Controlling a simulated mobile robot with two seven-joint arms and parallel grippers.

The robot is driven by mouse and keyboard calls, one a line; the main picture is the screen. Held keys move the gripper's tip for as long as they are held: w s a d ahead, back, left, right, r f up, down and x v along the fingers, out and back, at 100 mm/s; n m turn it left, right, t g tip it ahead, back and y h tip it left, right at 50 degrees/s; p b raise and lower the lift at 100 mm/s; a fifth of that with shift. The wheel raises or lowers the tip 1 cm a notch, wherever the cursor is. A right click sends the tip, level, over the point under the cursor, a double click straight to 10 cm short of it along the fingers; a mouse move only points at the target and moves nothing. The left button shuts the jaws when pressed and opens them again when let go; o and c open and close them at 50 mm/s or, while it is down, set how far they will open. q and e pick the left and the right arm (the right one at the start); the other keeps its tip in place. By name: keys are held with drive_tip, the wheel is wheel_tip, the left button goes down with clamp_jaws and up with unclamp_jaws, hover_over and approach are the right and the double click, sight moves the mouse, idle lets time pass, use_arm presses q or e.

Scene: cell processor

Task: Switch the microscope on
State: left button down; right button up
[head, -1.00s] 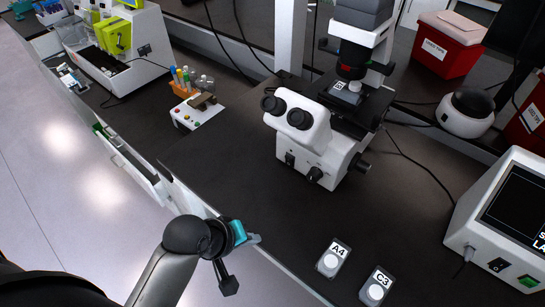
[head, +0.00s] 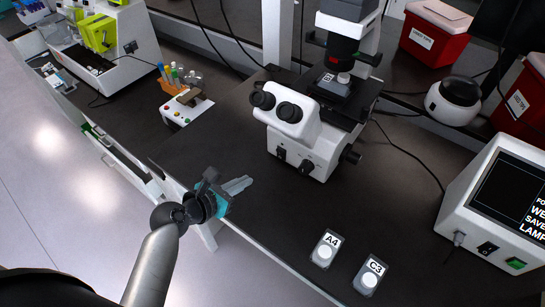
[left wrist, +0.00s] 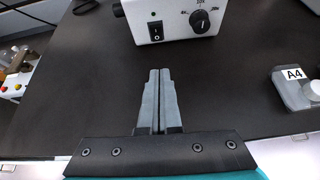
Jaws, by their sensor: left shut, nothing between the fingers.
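The white microscope (head: 295,135) with black eyepieces stands on the dark bench in the head view. Its base front (left wrist: 175,22) shows at the top of the left wrist view, with a black rocker switch (left wrist: 156,31) left of a black dial (left wrist: 201,21). My left gripper (head: 248,182) is over the front edge of the bench, pointing toward the microscope. In the left wrist view its grey fingers (left wrist: 159,72) are together and empty, apart from the microscope and below the switch in the picture. My right gripper is not in view.
Sample containers A4 (head: 325,250) and C3 (head: 369,276) lie on the bench to the right. A white device with a screen (head: 500,205) stands at far right. A tube rack (head: 176,85) is behind left. The bench between gripper and microscope is clear.

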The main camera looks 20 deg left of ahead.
use_arm(q)
drive_tip(key=shift+w+a+n, duration=0.1)
drive_tip(key=shift+n, duration=0.2)
drive_tip(key=b, duration=0.2)
approach(280, 154)
drive_tip(key=f, duration=0.1)
drive_tip(key=w+f, duration=0.1)
drive_tip(key=f, duration=0.2)
drive_tip(key=shift+w+d+f, duration=0.1)
drive_tip(key=shift+w+d, duration=0.2)
drive_tip(key=shift+d, duration=0.05)
drive_tip(key=shift+w+d+r, duration=0.2)
drive_tip(key=shift+w+r, duration=0.05)
drive_tip(key=shift+w, duration=0.25)
drive_tip(key=shift+w+d+r, duration=0.15)
drive_tip(key=shift+w+r, duration=0.1)
drive_tip(key=shift+w, duration=0.3)
drive_tip(key=shift+w+d+r, duration=0.15)
drive_tip(key=shift+w+d, duration=0.05)
drive_tip(key=shift+w, duration=0.35)
